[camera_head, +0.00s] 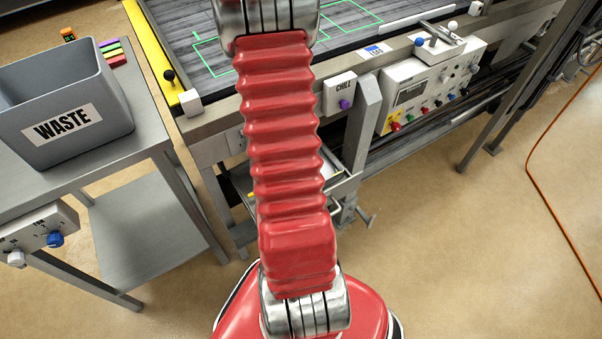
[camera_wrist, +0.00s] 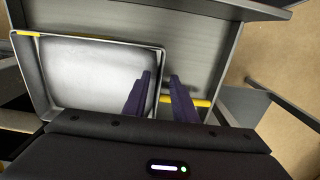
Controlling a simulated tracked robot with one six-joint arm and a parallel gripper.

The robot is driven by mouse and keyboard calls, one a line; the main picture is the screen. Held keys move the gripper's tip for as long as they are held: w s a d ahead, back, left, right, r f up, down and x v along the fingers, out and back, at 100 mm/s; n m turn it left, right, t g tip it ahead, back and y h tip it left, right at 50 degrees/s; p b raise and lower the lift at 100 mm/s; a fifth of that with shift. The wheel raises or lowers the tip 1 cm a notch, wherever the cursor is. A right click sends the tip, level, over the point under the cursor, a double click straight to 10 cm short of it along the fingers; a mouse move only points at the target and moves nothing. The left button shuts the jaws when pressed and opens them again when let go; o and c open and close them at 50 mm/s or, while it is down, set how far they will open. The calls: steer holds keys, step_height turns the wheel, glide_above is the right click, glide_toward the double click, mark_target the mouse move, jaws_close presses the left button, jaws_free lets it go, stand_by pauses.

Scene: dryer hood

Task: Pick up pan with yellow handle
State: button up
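A shallow grey metal pan (camera_wrist: 95,72) fills the left of the wrist view. A yellow bar (camera_wrist: 203,102), which looks like its handle, sticks out to the right from its right edge and passes behind one finger. My gripper (camera_wrist: 160,76) has two dark purple fingers, spread apart with a gap between them. The fingers overlap the pan's right rim and the yellow bar in this view; I cannot tell whether they touch either. In the head view my red arm hides the gripper and most of the space under the bench, where a tray edge shows.
In the head view, a grey WASTE bin (camera_head: 66,103) stands on a side table (camera_head: 150,135) at left. The conveyor bench (camera_head: 225,110) has a control box (camera_head: 425,92) and CHILL box (camera_head: 339,94). An orange cable (camera_head: 560,212) lies right. Floor at lower right is clear.

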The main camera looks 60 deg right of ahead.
stand_by(0.4)
jaws_close()
